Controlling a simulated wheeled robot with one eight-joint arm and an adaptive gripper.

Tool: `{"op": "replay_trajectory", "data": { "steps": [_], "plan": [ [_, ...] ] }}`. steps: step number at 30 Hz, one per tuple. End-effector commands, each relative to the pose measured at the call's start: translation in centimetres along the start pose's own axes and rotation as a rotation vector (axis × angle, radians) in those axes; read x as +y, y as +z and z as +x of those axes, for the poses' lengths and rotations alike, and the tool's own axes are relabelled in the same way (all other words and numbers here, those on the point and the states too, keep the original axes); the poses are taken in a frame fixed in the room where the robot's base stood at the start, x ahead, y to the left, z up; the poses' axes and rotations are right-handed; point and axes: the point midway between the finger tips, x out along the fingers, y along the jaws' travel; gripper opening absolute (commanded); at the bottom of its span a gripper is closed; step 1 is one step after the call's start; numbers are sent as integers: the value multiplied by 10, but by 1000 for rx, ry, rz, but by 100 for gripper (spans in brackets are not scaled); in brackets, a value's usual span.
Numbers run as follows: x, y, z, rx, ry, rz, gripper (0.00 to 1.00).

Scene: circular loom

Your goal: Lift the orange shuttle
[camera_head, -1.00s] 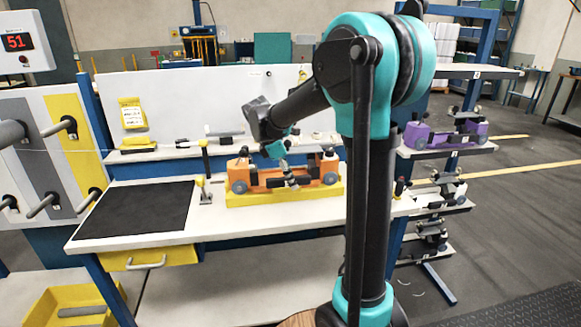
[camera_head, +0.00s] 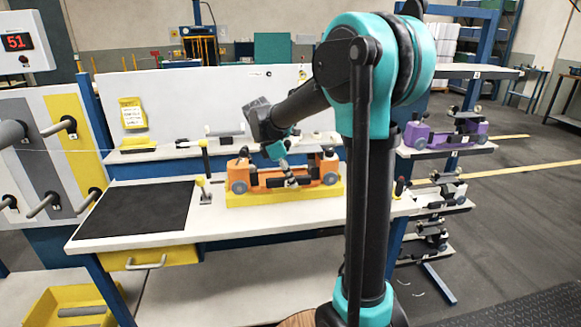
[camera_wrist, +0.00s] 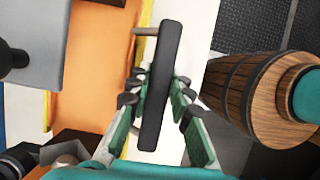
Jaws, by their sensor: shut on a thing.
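The orange shuttle (camera_head: 330,168) sits level in a yellow cradle (camera_head: 250,201) on the white workbench. It has dark wheels and dark fittings at both ends. My gripper (camera_head: 289,178) reaches down to the middle of its front side. In the wrist view, my gripper (camera_wrist: 158,97) has its fingers on both sides of a black bar handle (camera_wrist: 152,130), shut on it. A peg joins the bar to the orange body (camera_wrist: 88,70), which lies to the left. In the head view the gripper hides part of the shuttle's middle.
A black mat (camera_head: 135,210) lies left on the bench, with a small upright lever (camera_head: 205,160) between it and the cradle. A narrow shelf (camera_head: 180,154) runs behind. A rack at right holds a purple shuttle (camera_head: 445,137) and others below.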

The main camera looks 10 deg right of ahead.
Motion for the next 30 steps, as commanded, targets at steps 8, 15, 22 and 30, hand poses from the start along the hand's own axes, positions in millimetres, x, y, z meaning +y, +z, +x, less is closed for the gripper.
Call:
{"op": "replay_trajectory", "data": {
  "steps": [8, 15, 22, 30],
  "plan": [
    [0, 1, -2, -1, 1, 1, 0],
    [0, 3, -8, -1, 1, 1, 0],
    [0, 5, -12, -1, 1, 1, 0],
    [0, 9, -22, -1, 1, 1, 0]
  ]
}}
